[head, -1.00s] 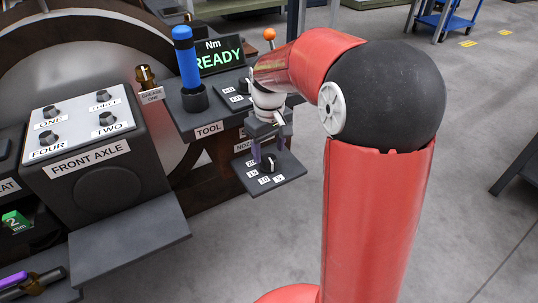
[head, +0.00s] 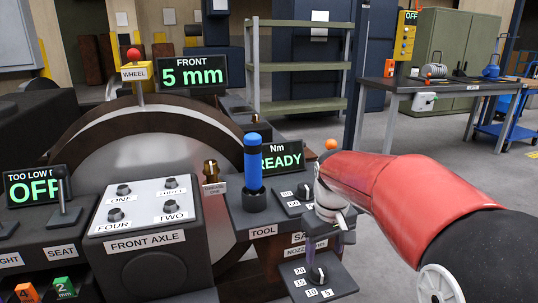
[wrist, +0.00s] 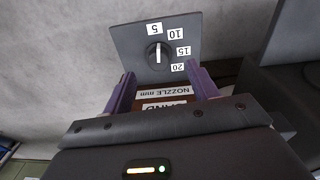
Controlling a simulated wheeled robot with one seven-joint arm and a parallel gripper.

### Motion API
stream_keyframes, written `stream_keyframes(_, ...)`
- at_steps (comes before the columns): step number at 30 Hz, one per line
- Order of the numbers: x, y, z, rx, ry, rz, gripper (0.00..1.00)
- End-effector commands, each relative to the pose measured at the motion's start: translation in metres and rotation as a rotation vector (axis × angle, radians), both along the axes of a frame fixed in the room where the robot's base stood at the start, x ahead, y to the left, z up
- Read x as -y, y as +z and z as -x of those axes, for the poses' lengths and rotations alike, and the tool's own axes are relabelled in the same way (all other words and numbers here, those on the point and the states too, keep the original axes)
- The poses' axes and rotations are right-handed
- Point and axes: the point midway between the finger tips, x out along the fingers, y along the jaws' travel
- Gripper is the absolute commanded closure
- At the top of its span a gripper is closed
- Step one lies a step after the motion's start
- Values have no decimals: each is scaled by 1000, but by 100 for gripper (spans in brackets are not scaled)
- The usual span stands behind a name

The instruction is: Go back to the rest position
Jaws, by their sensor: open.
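The nozzle dial is a dark knob (head: 316,273) on a grey plate (head: 338,285) marked 20, 15, 10 and 5. In the wrist view the knob (wrist: 158,53) has a white line that stands about upright, in line with the 5 label.
A blue-handled tool (head: 253,165) stands left of my wrist. An orange ball knob (head: 331,144) is just behind it. The front axle panel (head: 145,235) is at left, with a screen reading 5 mm (head: 194,77) above. The floor (head: 490,185) at right is open before a workbench (head: 445,84).

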Motion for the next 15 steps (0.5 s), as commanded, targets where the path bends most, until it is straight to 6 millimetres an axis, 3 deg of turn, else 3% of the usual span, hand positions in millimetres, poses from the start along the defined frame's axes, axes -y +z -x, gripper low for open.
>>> stream_keyframes(3, -1, 23, 43, 93, -63, 6, 41)
stream_keyframes(6, -1, 32, 80, 172, -125, -2, 41)
stream_keyframes(12, 0, 33, 148, 320, -238, -44, 41)
stream_keyframes(15, 0, 28, 171, 375, -280, -70, 41)
